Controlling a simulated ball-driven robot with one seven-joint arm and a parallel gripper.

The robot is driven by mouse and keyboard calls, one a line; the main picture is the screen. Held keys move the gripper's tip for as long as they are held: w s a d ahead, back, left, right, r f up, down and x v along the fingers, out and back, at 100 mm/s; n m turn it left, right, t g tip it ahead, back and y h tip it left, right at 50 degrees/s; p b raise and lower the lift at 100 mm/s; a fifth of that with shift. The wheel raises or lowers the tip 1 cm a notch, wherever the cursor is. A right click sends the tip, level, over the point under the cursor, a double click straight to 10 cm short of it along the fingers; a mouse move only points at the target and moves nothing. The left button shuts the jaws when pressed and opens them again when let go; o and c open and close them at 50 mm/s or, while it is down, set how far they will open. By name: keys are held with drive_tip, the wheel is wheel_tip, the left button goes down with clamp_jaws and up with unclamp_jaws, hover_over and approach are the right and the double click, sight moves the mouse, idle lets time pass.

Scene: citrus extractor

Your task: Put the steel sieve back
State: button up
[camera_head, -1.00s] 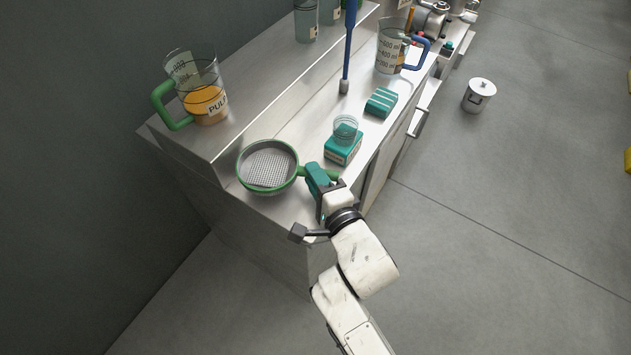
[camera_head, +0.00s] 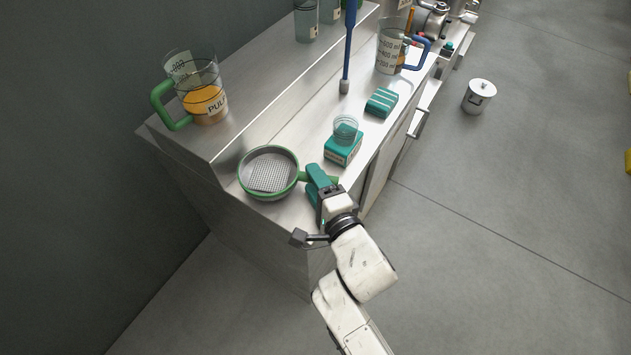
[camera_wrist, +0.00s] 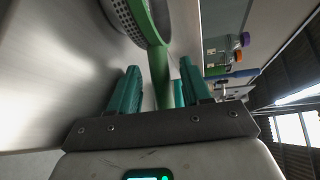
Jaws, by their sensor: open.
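The steel sieve (camera_head: 270,173), a mesh bowl with a green rim and green handle, appears to rest on the near end of the steel counter (camera_head: 222,152). My gripper (camera_head: 318,180) is at its handle, over the counter's near right corner. In the wrist view, the teal fingers of my gripper (camera_wrist: 160,72) stand apart on either side of the green handle (camera_wrist: 160,65), with gaps visible beside it. Part of the sieve's mesh bowl (camera_wrist: 126,18) shows at the top there. The underside of the bowl is hidden in the head view.
A green-handled jug of orange pulp (camera_head: 204,100) stands on the raised ledge. A teal block with a clear cup (camera_head: 343,148), a teal striped block (camera_head: 381,102) and a blue-handled jug (camera_head: 389,54) stand along the counter. A lidded white canister (camera_head: 479,96) is on the floor.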

drive_tip(key=shift+r, duration=0.15)
drive_tip(key=v, duration=1.2)
drive_tip(key=s+d+f+n+g+h, duration=0.3)
drive_tip(key=d+f+n+g+h, duration=0.25)
drive_tip(key=d+f, duration=0.5)
drive_tip(key=s+d+f+n+g, duration=0.1)
drive_tip(key=s+d+n+g, duration=0.3)
drive_tip(key=s, duration=0.3)
drive_tip(key=s+d+f+n+g, duration=0.1)
drive_tip(key=s+d+n+g, duration=0.3)
drive_tip(key=s, duration=0.4)
drive_tip(key=shift+d+n+g, duration=0.35)
drive_tip(key=shift+d+n, duration=0.3)
drive_tip(key=shift+n, duration=0.1)
